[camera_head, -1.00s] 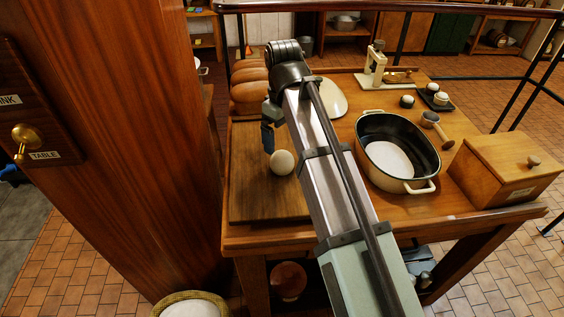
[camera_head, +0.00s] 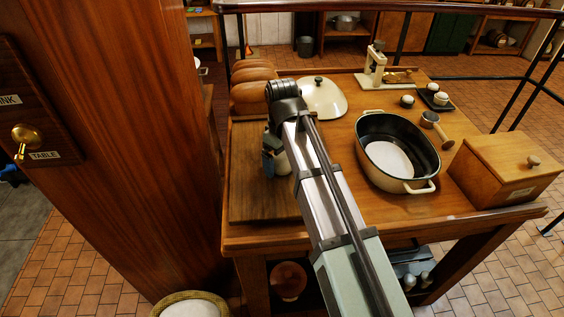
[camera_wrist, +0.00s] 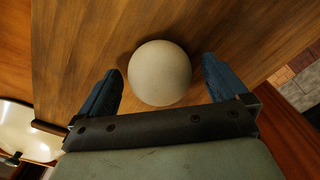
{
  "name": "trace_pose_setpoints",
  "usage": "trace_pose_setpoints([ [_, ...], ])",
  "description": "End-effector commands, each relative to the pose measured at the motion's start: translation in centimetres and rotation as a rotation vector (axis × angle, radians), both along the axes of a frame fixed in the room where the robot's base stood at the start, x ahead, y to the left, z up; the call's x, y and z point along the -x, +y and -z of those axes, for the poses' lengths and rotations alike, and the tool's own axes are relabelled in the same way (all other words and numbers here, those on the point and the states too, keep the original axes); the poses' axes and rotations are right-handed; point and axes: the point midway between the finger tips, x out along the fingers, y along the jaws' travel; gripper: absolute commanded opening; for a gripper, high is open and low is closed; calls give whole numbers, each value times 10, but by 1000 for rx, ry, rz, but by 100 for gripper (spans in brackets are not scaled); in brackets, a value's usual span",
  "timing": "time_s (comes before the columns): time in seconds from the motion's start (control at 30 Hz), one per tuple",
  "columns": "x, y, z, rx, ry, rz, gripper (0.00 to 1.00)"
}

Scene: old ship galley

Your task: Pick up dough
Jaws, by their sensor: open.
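The dough (camera_wrist: 160,73) is a pale round ball resting on a wooden board (camera_head: 250,195). In the wrist view it lies between the two blue fingers of my gripper (camera_wrist: 160,85), slightly beyond their tips, with a visible gap on each side. In the head view the dough (camera_head: 284,164) is partly hidden by my gripper (camera_head: 271,166), which points down over the board. My gripper is open and holds nothing.
Loaves (camera_head: 252,86) sit behind the board, with a cream lid (camera_head: 322,100) beside them. An oval pot (camera_head: 433,187) with pale contents stands right of my arm. A wooden box (camera_head: 500,172) is at the right edge. A wooden pillar (camera_head: 120,130) rises on the left.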

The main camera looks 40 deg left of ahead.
Motion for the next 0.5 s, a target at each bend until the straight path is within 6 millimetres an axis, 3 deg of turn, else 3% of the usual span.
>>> trace_pose_setpoints([
  [0.23,0,0,2,-1,0,0,99],
  [0.5,0,0,2,0,0,0,73],
])
